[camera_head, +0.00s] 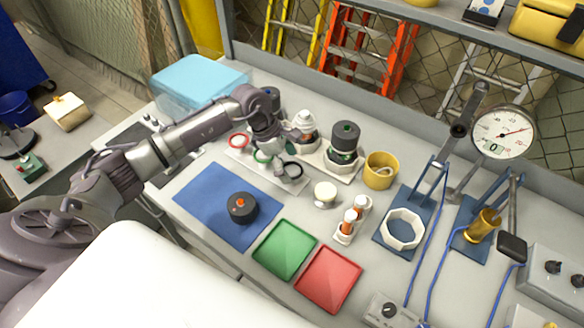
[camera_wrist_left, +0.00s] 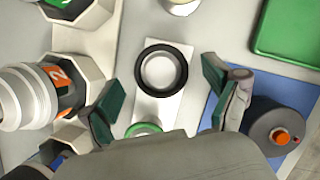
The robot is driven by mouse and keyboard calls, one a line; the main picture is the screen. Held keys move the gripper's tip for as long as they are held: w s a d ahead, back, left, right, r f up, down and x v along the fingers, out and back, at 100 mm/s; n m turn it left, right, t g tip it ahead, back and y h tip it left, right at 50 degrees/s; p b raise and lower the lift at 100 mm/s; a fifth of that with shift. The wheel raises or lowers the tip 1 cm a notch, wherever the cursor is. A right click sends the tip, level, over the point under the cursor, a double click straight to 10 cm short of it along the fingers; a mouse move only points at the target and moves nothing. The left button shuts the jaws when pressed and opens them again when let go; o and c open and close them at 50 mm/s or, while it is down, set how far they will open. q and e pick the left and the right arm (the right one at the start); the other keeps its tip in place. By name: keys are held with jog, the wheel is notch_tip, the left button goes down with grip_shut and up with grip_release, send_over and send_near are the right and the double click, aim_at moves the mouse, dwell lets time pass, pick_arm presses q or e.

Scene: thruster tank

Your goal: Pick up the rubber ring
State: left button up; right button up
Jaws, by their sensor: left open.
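A black rubber ring (camera_head: 293,171) lies flat on a pale strip on the workbench, beside a green ring (camera_head: 261,156) and a red ring (camera_head: 238,141). My left gripper (camera_head: 275,153) is above the strip, close to the green and black rings. In its wrist view the fingers (camera_wrist_left: 161,100) are spread wide and nothing is between them. The green ring (camera_wrist_left: 145,128) is partly hidden by the gripper body. My right gripper does not show.
Canisters (camera_head: 344,145) in white octagonal holders stand beside the strip. A blue mat (camera_head: 205,192) with a dark round knob piece (camera_head: 242,207), green (camera_head: 285,249) and red (camera_head: 329,279) trays, and a yellow cup (camera_head: 380,170) are nearby. Gauge stands fill the right side.

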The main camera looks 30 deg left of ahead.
pick_arm(q)
jog(key=shift+c, duration=1.4)
jog(key=c, duration=0.6)
jog(key=shift+o, duration=0.2)
jog(key=shift+r, duration=0.15)
